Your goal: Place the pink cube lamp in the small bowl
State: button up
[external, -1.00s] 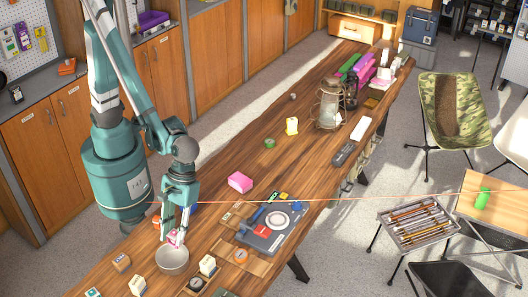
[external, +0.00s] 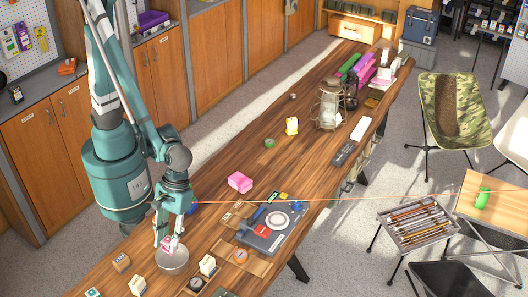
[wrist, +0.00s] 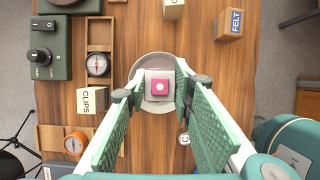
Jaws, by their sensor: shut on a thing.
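The pink cube lamp (wrist: 160,87), with a pale round mark on its pink top, is between the fingertips of my gripper (wrist: 161,90). My gripper is shut on it. In the external view the lamp (external: 167,243) shows at the fingertips of my gripper (external: 166,245), at the back edge of the small grey bowl (external: 174,264). I cannot tell whether the lamp touches the bowl.
A white-and-black box (external: 208,265) stands just right of the bowl, with a compass (wrist: 98,64) in a wooden tray nearby. A CLIPS box (wrist: 91,101) and a FELT box (wrist: 229,24) stand around it. A pink block (external: 240,182) lies farther up the wooden table.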

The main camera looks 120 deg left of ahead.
aim_at(170, 239)
jog(key=shift+f, duration=1.55)
jog(key=shift+f+b, duration=0.6)
jog(key=shift+f, duration=1.5)
jog(key=shift+f, duration=0.15)
jog(key=o, duration=0.6)
jog(key=shift+c, duration=0.2)
jog(key=shift+o, duration=0.3)
